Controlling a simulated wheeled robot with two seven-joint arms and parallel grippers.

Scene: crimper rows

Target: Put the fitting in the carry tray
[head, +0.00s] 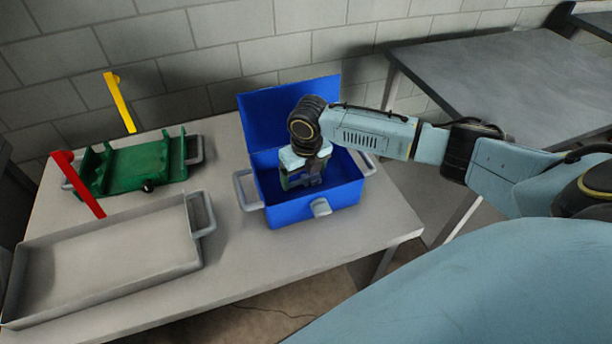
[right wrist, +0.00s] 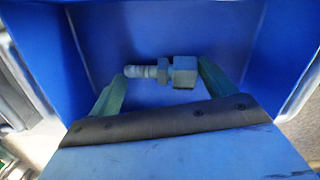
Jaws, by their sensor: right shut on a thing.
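The fitting (right wrist: 162,72) is a grey threaded piece with a hex nut and a blockier end, seen in the right wrist view inside the blue box. My right gripper (head: 300,182) reaches down into the open blue box (head: 290,215) in the head view. In the right wrist view, its greenish fingers (right wrist: 162,86) are shut on the fitting, one at each end. In the head view the fitting is hidden by the gripper and box walls. The carry tray appears to be the shallow grey tray (head: 105,292) at the front left, empty, with a handle at its right end. My left gripper is not in view.
The blue box has a raised lid (head: 290,105), side handles and a front latch. A green holder (head: 140,165) stands behind the grey tray, with upright red (head: 80,185) and yellow (head: 121,105) bars nearby. Bare tabletop (head: 240,255) lies between tray and box.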

